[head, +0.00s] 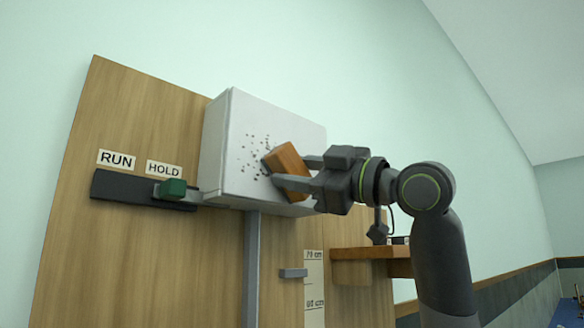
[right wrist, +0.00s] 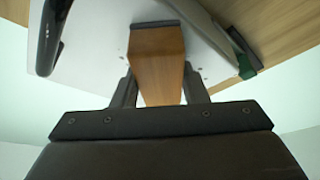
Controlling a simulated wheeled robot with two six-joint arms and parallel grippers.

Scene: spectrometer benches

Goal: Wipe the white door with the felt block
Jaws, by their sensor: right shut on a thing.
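The white door (head: 228,150) is the front of a white box mounted on a wooden panel in the head view. Dark specks (head: 252,150) are scattered on its middle. My right gripper (head: 296,173) is shut on the felt block (head: 289,168), an orange-brown wooden block with a dark face toward the door. The block is tilted and at or very close to the door, just right of the specks; I cannot tell if it touches. In the right wrist view the block (right wrist: 158,62) sits between both fingers, with the white door (right wrist: 95,50) behind it. My left gripper is not in view.
A green knob (head: 172,188) on a dark slide rail (head: 120,187) sits left of the box, under RUN and HOLD labels. A grey post (head: 252,265) runs below the box, beside a small grey ledge (head: 293,273) and a scale. A wooden shelf (head: 365,254) is at right.

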